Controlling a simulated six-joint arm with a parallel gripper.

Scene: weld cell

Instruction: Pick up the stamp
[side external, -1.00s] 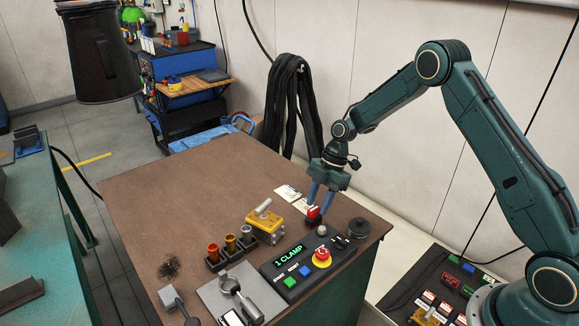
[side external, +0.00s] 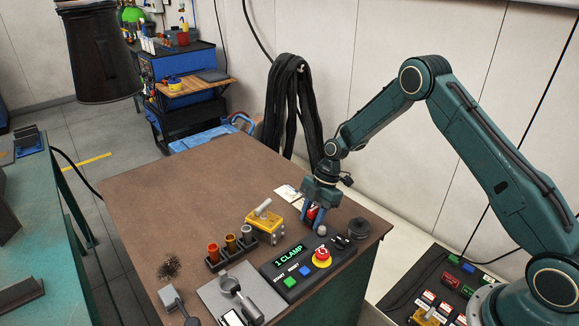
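The stamp (side external: 312,212) is a small piece with a red top and a dark base, standing upright on the brown table (side external: 180,200) near its right corner. My gripper (side external: 315,218) points down over it, with a blue finger on each side of the red top. The fingers are spread apart about as wide as before, and I see no clear sign of them clamping. The lower part of the stamp is largely hidden by the fingers.
A control box (side external: 290,270) with a red button is in front. A yellow block (side external: 264,222) is to the left, and paper cards (side external: 288,193) lie behind. The table's left half is mostly clear.

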